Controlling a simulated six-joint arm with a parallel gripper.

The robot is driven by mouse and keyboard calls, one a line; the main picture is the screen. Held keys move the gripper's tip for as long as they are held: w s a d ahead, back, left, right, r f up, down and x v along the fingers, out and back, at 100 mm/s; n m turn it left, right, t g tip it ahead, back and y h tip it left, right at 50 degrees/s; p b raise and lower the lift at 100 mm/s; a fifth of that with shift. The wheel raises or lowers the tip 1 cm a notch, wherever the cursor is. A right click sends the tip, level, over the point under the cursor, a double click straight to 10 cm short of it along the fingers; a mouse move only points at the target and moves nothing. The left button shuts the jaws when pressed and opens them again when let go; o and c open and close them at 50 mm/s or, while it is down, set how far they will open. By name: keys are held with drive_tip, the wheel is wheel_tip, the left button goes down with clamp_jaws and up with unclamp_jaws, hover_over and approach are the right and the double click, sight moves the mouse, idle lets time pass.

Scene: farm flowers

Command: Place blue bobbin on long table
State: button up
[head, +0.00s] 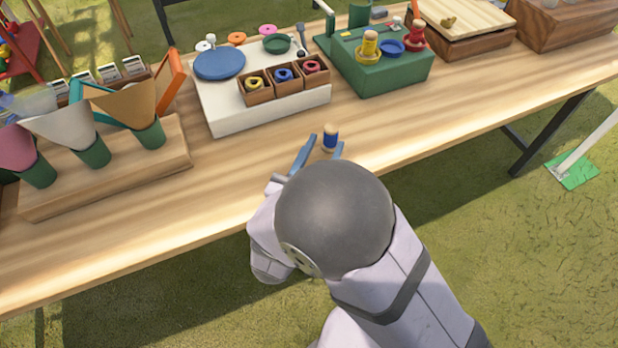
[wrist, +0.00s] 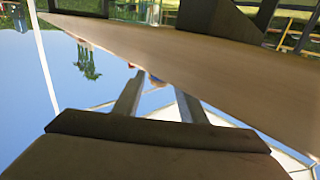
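The blue bobbin (head: 330,140) stands upright on the long table (head: 240,190), near its front edge. It has blue thread and pale wood at the top. My gripper (head: 325,146) is open, its two blue fingers low over the table. In the head view the bobbin shows between and just beyond the fingertips, with a gap to the left finger; contact on the right side cannot be told. In the wrist view my gripper (wrist: 160,84) shows its fingers apart, with a small blue-and-red patch between them that I cannot identify. My rounded wrist hides the lower fingers.
A white board (head: 225,115) with bobbins in small wooden boxes (head: 283,85) lies behind. A green stand (head: 385,75) with a yellow and a red bobbin is to its right. A wooden rack of cones (head: 115,175) stands left. The table is clear to the right of the bobbin.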

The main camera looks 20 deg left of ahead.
drive_tip(key=s, duration=0.9)
drive_tip(key=shift+s, duration=0.4)
